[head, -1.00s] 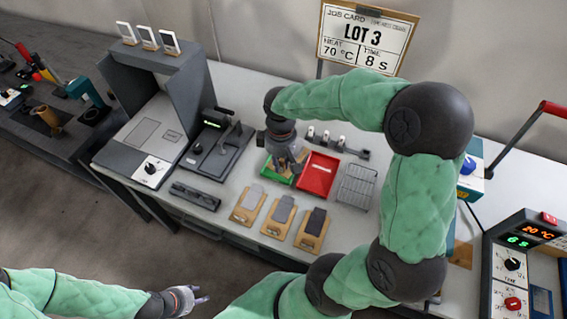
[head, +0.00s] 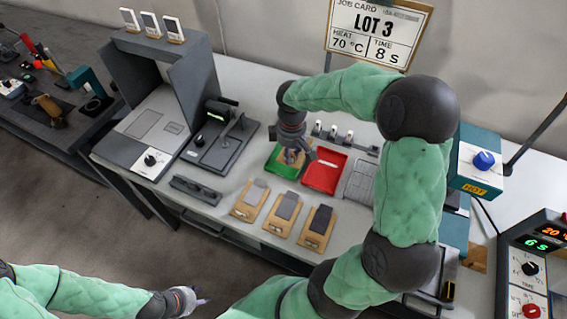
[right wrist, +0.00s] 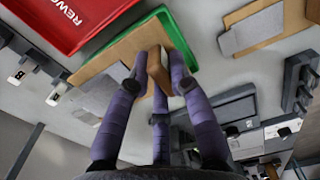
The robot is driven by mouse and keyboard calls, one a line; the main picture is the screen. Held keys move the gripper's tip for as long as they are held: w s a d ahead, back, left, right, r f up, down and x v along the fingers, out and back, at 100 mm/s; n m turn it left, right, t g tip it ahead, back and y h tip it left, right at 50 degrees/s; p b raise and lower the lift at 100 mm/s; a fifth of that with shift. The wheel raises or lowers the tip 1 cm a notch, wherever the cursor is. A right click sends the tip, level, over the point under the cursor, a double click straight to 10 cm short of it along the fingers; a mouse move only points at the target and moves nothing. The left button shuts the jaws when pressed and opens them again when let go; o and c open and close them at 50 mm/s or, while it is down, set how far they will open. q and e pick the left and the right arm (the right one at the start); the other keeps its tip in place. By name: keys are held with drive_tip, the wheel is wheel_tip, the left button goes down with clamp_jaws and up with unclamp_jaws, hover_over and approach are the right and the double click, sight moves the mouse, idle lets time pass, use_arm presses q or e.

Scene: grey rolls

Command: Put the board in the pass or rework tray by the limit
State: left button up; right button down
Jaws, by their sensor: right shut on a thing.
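My right gripper (head: 291,155) reaches down over the green tray (head: 277,170). In the right wrist view its fingers (right wrist: 155,85) are shut on a tan block (right wrist: 158,68) on a tan board (right wrist: 122,48) with a grey patch. The board overlaps the green tray (right wrist: 183,42) in that view; whether it touches the tray is unclear. The red tray (head: 324,187) lies just right of the green one, and its label in the right wrist view (right wrist: 40,45) reads "REWO", partly cut off. My left gripper (head: 190,300) is low at the left, away from the table; its finger opening is unclear.
Three tan boards with grey patches (head: 282,214) lie along the front edge. A job card (head: 378,35) reads LOT 3, 70 °C, 8 s. A controller (head: 535,260) with lit displays stands at right. A grey press-like device (head: 217,140) and a hooded station (head: 150,130) stand left.

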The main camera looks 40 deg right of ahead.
sight(283, 167)
drive_tip(key=w+f+b, duration=0.1)
drive_tip(key=w+f, duration=0.2)
drive_tip(key=shift+a+f, duration=0.1)
drive_tip(key=shift+f, duration=0.1)
drive_tip(key=shift+w+f+b, duration=0.15)
drive_tip(key=shift+f+b, duration=0.5)
drive_tip(key=shift+f, duration=1.05)
drive_tip(key=shift+f, duration=0.2)
drive_tip(key=c, duration=1.4)
unclamp_jaws()
drive_tip(key=shift+r, duration=0.15)
wheel_tip(283, 167, up, 12)
drive_tip(key=p, duration=0.4)
drive_tip(key=shift+r, duration=0.1)
drive_tip(key=shift+r, duration=0.1)
